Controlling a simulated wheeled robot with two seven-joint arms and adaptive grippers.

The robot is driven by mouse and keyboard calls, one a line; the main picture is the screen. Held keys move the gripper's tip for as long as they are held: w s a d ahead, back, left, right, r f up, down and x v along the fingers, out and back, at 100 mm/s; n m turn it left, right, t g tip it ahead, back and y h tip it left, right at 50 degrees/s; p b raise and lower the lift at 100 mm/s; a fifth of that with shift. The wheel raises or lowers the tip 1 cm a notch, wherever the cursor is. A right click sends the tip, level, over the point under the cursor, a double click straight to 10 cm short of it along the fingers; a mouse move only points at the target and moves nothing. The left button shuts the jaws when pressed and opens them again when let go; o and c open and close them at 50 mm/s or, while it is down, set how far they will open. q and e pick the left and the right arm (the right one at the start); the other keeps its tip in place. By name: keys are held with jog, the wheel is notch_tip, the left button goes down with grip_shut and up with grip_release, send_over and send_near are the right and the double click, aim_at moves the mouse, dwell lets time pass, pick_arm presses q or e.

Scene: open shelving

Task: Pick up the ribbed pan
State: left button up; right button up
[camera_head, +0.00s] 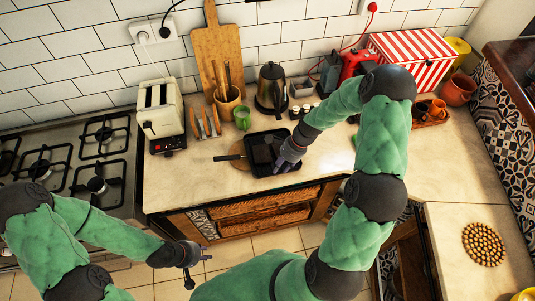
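The ribbed pan (262,140) is black and square and lies on the counter, with its dark handle (228,157) pointing left. My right gripper (285,164) is over the pan's right front part and hides some of it. I cannot tell whether its fingers touch the pan or whether they are open or shut. My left gripper (198,271) is low, in front of the cabinet and away from the pan. Its fingers look spread, with nothing between them.
A round wooden board (238,154) lies by the pan's handle. Behind stand a green mug (242,118), a utensil pot (228,103), a kettle (271,88) and small jars. A toaster (161,108) and gas stove (68,165) are left. The counter's front left is clear.

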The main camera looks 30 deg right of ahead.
jog(key=x, duration=0.5)
jog(key=shift+w+d, duration=0.1)
jog(key=shift+w, duration=0.15)
grip_shut()
